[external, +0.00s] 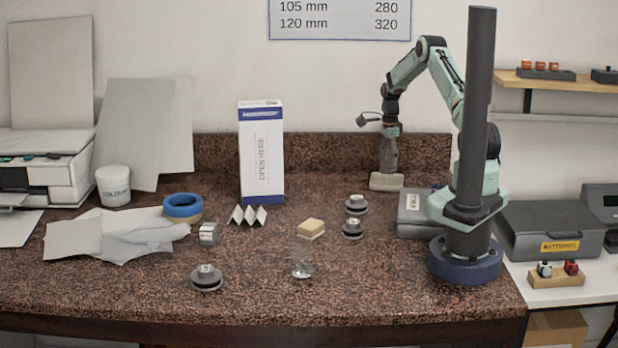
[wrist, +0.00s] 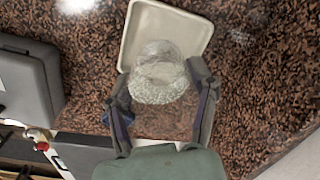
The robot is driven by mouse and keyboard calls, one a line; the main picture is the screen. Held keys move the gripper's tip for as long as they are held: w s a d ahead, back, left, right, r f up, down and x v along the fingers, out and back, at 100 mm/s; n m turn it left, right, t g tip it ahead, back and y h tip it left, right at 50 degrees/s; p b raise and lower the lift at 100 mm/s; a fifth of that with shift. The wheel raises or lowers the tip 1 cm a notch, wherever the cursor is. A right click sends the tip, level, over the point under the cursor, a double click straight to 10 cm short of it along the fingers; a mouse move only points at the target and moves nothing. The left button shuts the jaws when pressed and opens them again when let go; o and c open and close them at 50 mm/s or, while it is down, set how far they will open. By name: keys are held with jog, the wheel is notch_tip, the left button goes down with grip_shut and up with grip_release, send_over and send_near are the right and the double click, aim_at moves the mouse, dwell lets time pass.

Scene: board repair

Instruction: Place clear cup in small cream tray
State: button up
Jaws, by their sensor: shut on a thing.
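The clear cup (wrist: 160,78) is between the two fingers of my gripper (wrist: 158,80) in the wrist view, and the gripper is shut on it. The small cream tray (wrist: 140,28) lies just beyond and beneath the cup, which overlaps its near part in that view. In the external view my gripper (external: 388,168) points down right at the cream tray (external: 386,184) at the back right of the counter. The held cup is hard to make out there. I cannot tell whether the cup touches the tray floor.
Another clear glass object (external: 302,264) stands at the front middle. A grey case (external: 412,214) lies close to the tray's right front. Dark round weights (external: 355,204) and a sponge-like block (external: 311,227) are left of it. A tall white box (external: 261,155) stands further left.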

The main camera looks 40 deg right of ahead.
aim_at(390, 170)
jog(key=shift+w+f, duration=0.1)
jog(key=shift+f, duration=1.55)
jog(key=shift+f, duration=0.1)
jog(key=o, duration=1.2)
